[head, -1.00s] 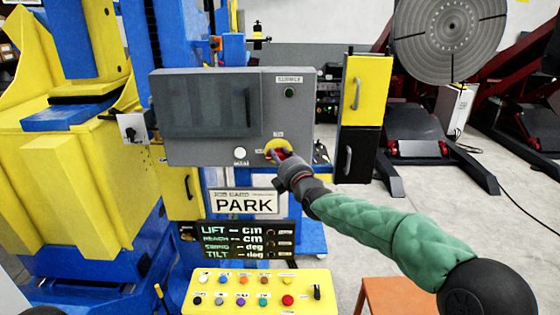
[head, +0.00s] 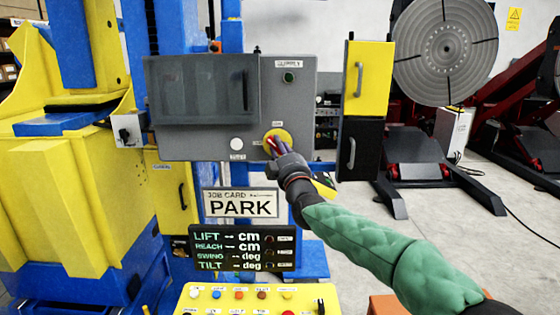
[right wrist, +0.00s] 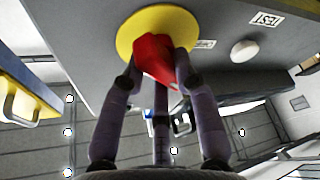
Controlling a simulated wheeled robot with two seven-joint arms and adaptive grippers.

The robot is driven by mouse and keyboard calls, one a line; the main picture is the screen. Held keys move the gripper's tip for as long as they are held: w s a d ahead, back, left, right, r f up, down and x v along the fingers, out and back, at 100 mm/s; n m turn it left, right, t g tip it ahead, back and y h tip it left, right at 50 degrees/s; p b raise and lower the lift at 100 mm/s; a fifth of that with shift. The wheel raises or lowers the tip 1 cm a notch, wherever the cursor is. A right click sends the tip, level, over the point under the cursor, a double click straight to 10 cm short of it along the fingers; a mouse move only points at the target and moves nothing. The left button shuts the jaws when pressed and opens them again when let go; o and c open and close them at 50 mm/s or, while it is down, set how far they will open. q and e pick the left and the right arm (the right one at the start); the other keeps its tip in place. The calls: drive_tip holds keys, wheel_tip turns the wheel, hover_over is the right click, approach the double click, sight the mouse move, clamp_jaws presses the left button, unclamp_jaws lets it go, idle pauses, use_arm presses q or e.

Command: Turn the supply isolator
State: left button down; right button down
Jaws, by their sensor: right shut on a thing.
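The supply isolator is a red handle on a yellow round plate (head: 284,134), at the lower right of the grey control cabinet's front (head: 205,140). In the right wrist view the red handle (right wrist: 154,58) sits between my fingers, in front of the yellow plate (right wrist: 128,40). My right gripper (head: 276,150) is shut on the red handle, with the fingers around its sides; it also shows in the right wrist view (right wrist: 157,80). The fingers hide part of the handle in the head view. My left gripper is not in view.
A white round button (head: 237,144) is left of the isolator and a green button (head: 289,77) is above it. A PARK card (head: 240,203), a dark readout panel (head: 240,250) and a yellow button panel (head: 258,300) are below. A yellow-and-black cabinet (head: 366,80) stands to the right.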

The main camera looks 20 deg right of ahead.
drive_tip(key=m+h, duration=0.1)
drive_tip(key=m, duration=0.1)
drive_tip(key=m+h+b, duration=0.1)
drive_tip(key=m, duration=0.1)
drive_tip(key=m+b, duration=0.1)
drive_tip(key=m, duration=0.1)
drive_tip(key=shift+a+f+t+h, duration=0.15)
drive_tip(key=shift+f+t+h, duration=0.25)
drive_tip(key=m+h, duration=0.1)
drive_tip(key=m, duration=0.2)
drive_tip(key=m+h+b, duration=0.1)
drive_tip(key=m+h, duration=0.1)
drive_tip(key=m, duration=0.1)
drive_tip(key=shift+b, duration=0.3)
drive_tip(key=shift+m, duration=0.4)
drive_tip(key=c, duration=0.9)
unclamp_jaws()
drive_tip(key=shift+c, duration=0.2)
drive_tip(key=shift+r, duration=0.1)
drive_tip(key=v, duration=1.2)
drive_tip(key=shift+a, duration=0.15)
